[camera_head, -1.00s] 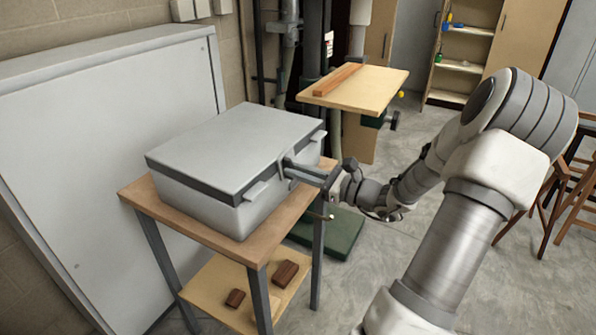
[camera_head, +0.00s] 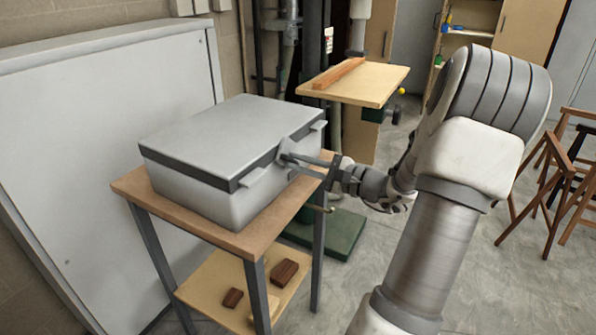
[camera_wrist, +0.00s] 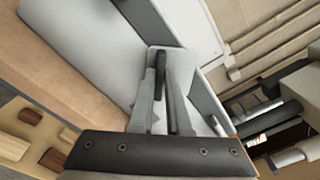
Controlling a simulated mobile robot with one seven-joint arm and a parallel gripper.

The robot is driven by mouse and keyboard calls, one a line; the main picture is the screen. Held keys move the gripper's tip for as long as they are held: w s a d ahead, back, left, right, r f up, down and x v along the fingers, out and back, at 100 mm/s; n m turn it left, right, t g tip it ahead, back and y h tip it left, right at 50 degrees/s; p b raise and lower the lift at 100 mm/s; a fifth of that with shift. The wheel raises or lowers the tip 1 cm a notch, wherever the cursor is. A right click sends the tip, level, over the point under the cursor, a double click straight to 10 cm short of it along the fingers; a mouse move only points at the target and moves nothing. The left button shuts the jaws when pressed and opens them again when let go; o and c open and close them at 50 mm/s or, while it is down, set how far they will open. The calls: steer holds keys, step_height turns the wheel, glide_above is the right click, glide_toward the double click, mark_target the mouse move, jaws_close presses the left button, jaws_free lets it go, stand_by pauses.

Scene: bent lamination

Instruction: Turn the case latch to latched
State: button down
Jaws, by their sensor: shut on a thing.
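The grey case (camera_head: 225,140) sits closed on a small wood-topped stand, with a dark band under its lid. The case latch (camera_head: 285,148) is on the case's front face, between two protruding tabs. My gripper (camera_head: 292,158) reaches it from the right and is shut on it. In the wrist view, the two fingers of my gripper (camera_wrist: 160,90) close around a dark upright piece of the latch (camera_wrist: 160,62), in front of a pale grey plate. The fingers hide part of the latch, so its exact angle is hard to tell.
The stand's wooden top (camera_head: 245,245) has a narrow bare strip before the case. Brown blocks (camera_head: 284,272) lie on its lower shelf. A large pale panel (camera_head: 100,150) stands at left. A machine table (camera_head: 365,85) stands behind. Floor at right is open near wooden stools (camera_head: 560,170).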

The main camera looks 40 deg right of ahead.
steer(key=n+b, duration=0.1)
steer(key=b, duration=0.1)
steer(key=f+n+b, duration=0.1)
steer(key=n+b, duration=0.1)
steer(key=d+n+b, duration=0.1)
steer(key=n+b, duration=0.1)
steer(key=shift+w+f+b, duration=0.15)
steer(key=shift+f+b, duration=0.05)
steer(key=shift+b, duration=0.15)
steer(key=n+b, duration=0.2)
steer(key=b, duration=0.1)
steer(key=shift+w+d+r+n, duration=0.1)
steer(key=shift+d+n, duration=0.1)
steer(key=shift+n, duration=0.1)
steer(key=shift+n+b, duration=0.3)
steer(key=shift+d+r, duration=0.1)
steer(key=shift+r, duration=0.05)
steer(key=c, duration=0.9)
jaws_free()
steer(key=p+v, duration=0.3)
steer(key=v, duration=1.4)
steer(key=shift+s+p, duration=0.2)
steer(key=shift+p, duration=0.1)
